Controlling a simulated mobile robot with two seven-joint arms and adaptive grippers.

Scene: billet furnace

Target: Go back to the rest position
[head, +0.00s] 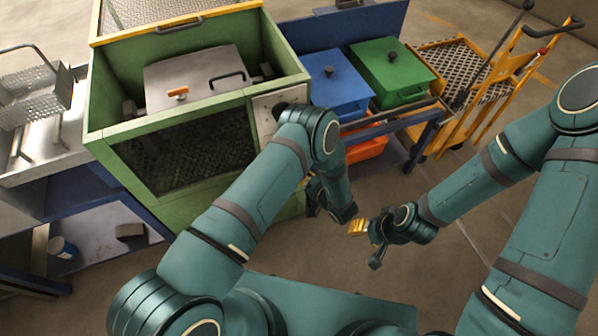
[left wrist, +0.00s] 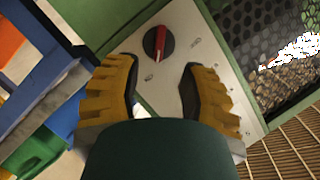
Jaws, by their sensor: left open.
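My left gripper (left wrist: 160,72) is open and empty in the left wrist view, its two yellow ribbed fingers apart. Beyond them is a pale panel with a round black dial and red knob (left wrist: 156,42); the fingers look clear of the knob. In the head view my left arm bends down in front of the panel (head: 264,118) of the green furnace (head: 110,125), mostly hiding the left gripper. My right gripper (head: 364,238) hangs over the floor to the right of it, with yellow finger pads showing; its opening is unclear and nothing shows in it.
A blue box (head: 333,88) and a green box (head: 385,68) stand on a blue bench right of the furnace, with an orange bin (head: 368,148) below. A yellow cart (head: 470,95) stands farther right. A metal-topped table (head: 50,140) is at left. Open floor lies between my arms.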

